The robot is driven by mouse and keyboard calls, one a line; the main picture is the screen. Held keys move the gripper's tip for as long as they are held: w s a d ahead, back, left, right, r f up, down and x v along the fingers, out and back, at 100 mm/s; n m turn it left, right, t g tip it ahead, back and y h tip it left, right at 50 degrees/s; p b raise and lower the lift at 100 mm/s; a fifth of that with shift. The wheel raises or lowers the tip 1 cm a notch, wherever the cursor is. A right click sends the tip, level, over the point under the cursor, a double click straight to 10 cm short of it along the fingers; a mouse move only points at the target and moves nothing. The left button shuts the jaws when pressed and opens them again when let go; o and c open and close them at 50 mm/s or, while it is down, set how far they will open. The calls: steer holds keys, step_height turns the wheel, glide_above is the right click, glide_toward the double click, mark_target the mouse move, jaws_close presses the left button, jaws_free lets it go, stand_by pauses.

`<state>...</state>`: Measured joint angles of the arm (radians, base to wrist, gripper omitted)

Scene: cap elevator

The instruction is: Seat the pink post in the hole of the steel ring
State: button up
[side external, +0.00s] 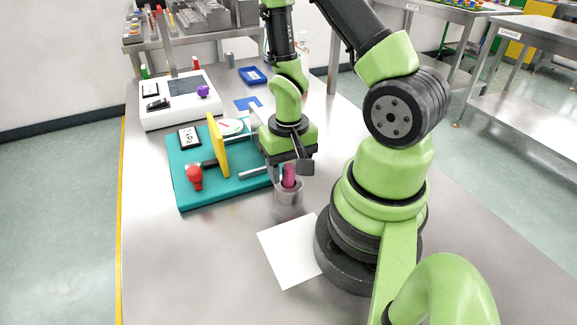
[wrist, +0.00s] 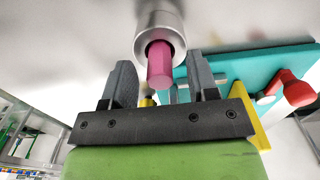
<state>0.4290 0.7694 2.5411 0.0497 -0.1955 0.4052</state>
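The pink post (side external: 289,174) stands in the hole of the steel ring (side external: 288,195) on the table, with its upper part sticking out above the rim. In the wrist view the pink post (wrist: 160,64) rises out of the steel ring (wrist: 158,22), with a dark gap showing at one side. Its lower end is hidden inside the ring. My gripper (side external: 292,165) is just above the ring, near the post's top. In the wrist view my gripper (wrist: 160,72) is open, with a finger on each side of the post and clear space between.
A teal board (side external: 190,202) with a yellow upright plate (side external: 217,146) and a red knob (side external: 195,177) lies close on the left. A white sheet (side external: 287,252) lies in front of the ring. A white box (side external: 180,115) and a blue tray (side external: 253,76) stand farther back.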

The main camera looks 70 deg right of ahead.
steer(key=shift+r, duration=3.55)
steer(key=shift+w+a+r, duration=0.1)
steer(key=shift+w+r, duration=0.05)
steer(key=shift+r, duration=0.1)
steer(key=s+a+r+n+t+y, duration=0.1)
steer(key=a+r+n+t, duration=0.1)
steer(key=a+r, duration=0.3)
steer(key=s+a+r+n+t+y, duration=0.1)
steer(key=a+r+t, duration=0.4)
steer(key=r, duration=0.8)
steer(key=shift+s+a+r+n, duration=0.2)
steer(key=shift+s+r+n, duration=0.25)
steer(key=shift+n, duration=0.55)
